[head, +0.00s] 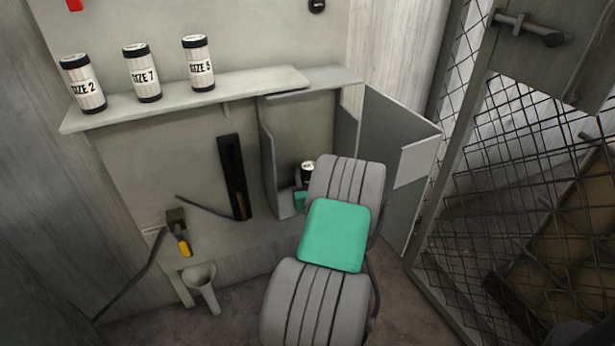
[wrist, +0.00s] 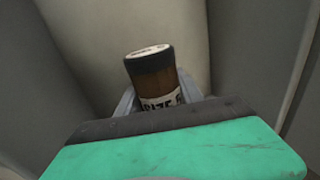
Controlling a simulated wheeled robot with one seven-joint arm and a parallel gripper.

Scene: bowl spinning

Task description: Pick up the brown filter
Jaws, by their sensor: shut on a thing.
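The brown filter (wrist: 157,85) shows in the wrist view as a brown cylinder with a black cap and a white label reading partly "SIZE". It stands nearly upright, tilted slightly, between the grey fingers of my gripper (wrist: 160,100), which is shut on it. My gripper's green body hides its lower part. In the head view my arm reaches into an open grey cabinet, and the dark top of the filter (head: 308,169) shows just beyond the arm. My gripper (head: 300,199) is mostly hidden there behind the arm.
The cabinet (head: 267,150) has close side walls and an open door (head: 385,150) on the right. A shelf (head: 190,97) above holds three white canisters labelled SIZE 2, SIZE 7 and SIZE 5. A funnel (head: 201,285) sits low on the left. A wire mesh gate (head: 480,200) stands at right.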

